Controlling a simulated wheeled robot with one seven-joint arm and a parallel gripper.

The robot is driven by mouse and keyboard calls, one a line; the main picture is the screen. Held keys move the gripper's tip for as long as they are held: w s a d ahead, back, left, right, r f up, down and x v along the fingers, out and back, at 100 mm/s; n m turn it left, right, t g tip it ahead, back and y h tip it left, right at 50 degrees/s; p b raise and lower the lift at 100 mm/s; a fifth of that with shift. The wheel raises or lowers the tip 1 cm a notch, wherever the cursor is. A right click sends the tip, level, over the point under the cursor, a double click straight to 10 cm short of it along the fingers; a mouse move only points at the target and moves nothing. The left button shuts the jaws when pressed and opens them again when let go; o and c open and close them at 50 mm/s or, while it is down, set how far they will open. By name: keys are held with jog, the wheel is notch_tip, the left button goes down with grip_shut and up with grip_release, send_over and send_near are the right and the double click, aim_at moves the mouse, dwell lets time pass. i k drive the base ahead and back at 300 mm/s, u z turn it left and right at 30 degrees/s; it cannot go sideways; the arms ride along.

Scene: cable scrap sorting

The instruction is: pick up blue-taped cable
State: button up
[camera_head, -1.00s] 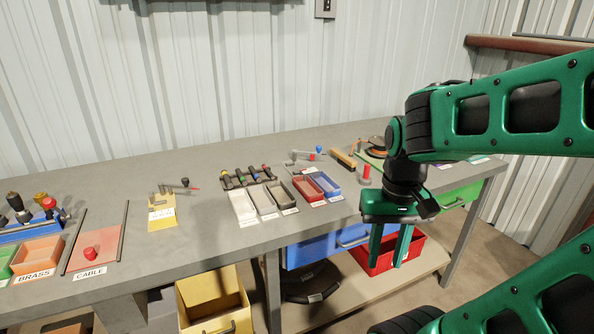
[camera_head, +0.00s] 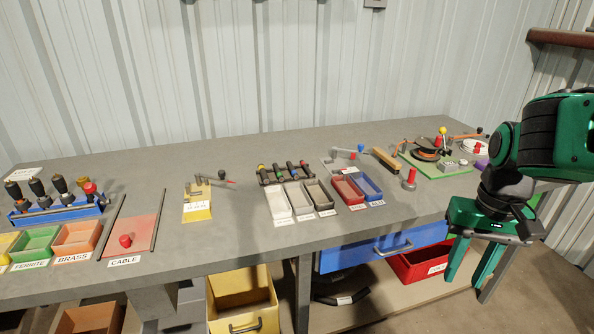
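Several short dark pieces (camera_head: 284,173) with coloured bands lie side by side on the bench, behind the small open trays. Yellow, green and red marks show on them; the pieces are too small to tell for sure which one bears blue tape. My gripper (camera_head: 473,264) is at the right, in front of the bench's front edge, pointing down. Its two green fingers are apart with nothing between them. It is well to the right of the banded pieces.
Small trays, including a red tray (camera_head: 347,190) and a blue tray (camera_head: 368,186), stand before the pieces. A red peg (camera_head: 409,179), a brush-like block (camera_head: 385,158) and a green board (camera_head: 440,170) lie to the right. The bench (camera_head: 240,246) has bare front space.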

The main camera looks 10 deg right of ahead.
aim_at(295, 173)
jog(key=i, duration=0.95)
jog(key=u, duration=0.1)
